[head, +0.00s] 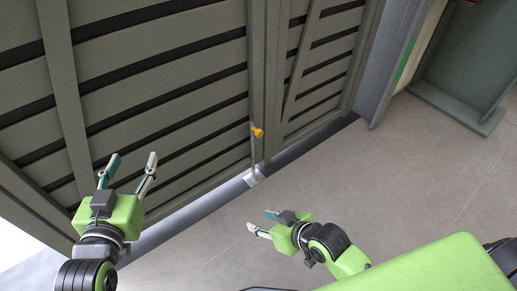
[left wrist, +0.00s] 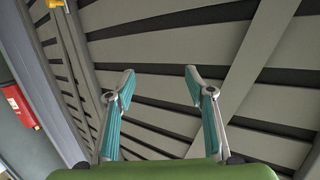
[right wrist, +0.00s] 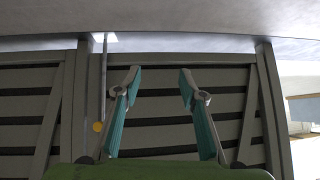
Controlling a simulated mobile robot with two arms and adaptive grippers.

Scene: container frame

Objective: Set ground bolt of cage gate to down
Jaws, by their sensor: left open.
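The cage gate (head: 150,85) is grey-brown with horizontal slats. Its ground bolt is a thin vertical rod (head: 253,152) with a yellow handle (head: 258,132), above a pale floor plate (head: 253,177). The handle also shows at the left of the right wrist view (right wrist: 98,127), and a yellow piece, likely the handle, at the top of the left wrist view (left wrist: 55,3). Whether the rod's tip sits in the plate is unclear. My left gripper (head: 133,161) is open and empty, left of the bolt before the slats. My right gripper (head: 261,220) is open and empty, below the floor plate in the picture.
A pale sill (head: 195,208) runs along the gate's foot. Grey floor (head: 400,165) lies clear to the right. A green-grey steel column (head: 455,70) stands at upper right. A red box (left wrist: 22,108) shows at the left of the left wrist view.

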